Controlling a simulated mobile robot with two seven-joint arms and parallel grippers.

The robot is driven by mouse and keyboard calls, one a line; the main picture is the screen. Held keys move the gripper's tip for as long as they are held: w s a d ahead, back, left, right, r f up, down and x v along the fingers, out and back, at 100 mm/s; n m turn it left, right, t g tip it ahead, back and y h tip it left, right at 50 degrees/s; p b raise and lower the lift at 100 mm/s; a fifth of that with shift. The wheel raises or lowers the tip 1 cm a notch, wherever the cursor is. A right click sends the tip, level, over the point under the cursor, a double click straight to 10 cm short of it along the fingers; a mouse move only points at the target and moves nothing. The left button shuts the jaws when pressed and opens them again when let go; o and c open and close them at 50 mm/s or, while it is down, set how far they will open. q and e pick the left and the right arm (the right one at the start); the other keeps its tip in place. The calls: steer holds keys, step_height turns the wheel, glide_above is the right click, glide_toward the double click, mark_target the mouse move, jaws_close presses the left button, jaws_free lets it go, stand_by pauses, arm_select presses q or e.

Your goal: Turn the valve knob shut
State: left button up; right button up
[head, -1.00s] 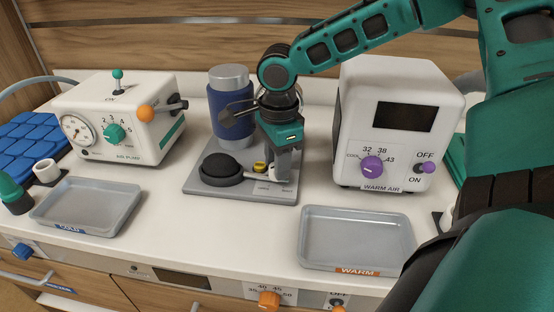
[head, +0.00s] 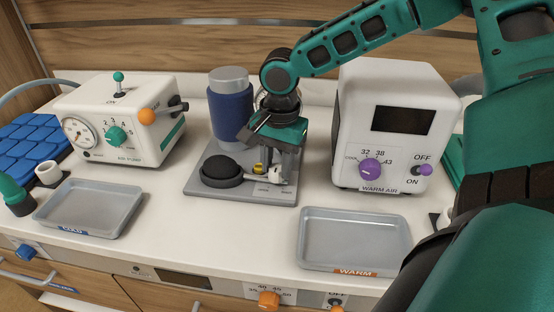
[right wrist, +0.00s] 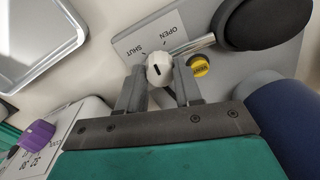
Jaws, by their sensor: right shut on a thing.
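The valve knob (right wrist: 159,68) is small and white with a short dark mark on its top. It sits on a grey base plate (head: 200,189), beside a printed label (right wrist: 150,42) reading OPEN and SHUT. My right gripper (right wrist: 160,88) points down from above and is shut on the knob, one finger on each side. In the head view my right gripper (head: 274,172) partly hides the knob. I cannot tell exactly which word the mark points to. My left gripper is not in view.
A black dome (head: 221,169), a yellow button (right wrist: 199,66) and a blue cylinder (head: 231,112) stand close around the knob. The warm air box (head: 395,85) is to the right, a white pump box (head: 145,105) to the left. Grey trays (head: 88,208) (head: 355,240) lie in front.

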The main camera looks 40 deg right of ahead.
mark_target(279, 166)
steer(key=n, duration=0.5)
steer(key=shift+n+p, duration=0.3)
steer(key=shift+p, duration=0.05)
steer(key=shift+n, duration=2.2)
steer(key=o, duration=1)
steer(key=shift+o, duration=0.2)
steer(key=shift+r, duration=0.1)
step_height(279, 166, up, 13)
steer(key=p, duration=0.1)
steer(key=shift+d+p, duration=0.3)
steer(key=shift+p, duration=0.1)
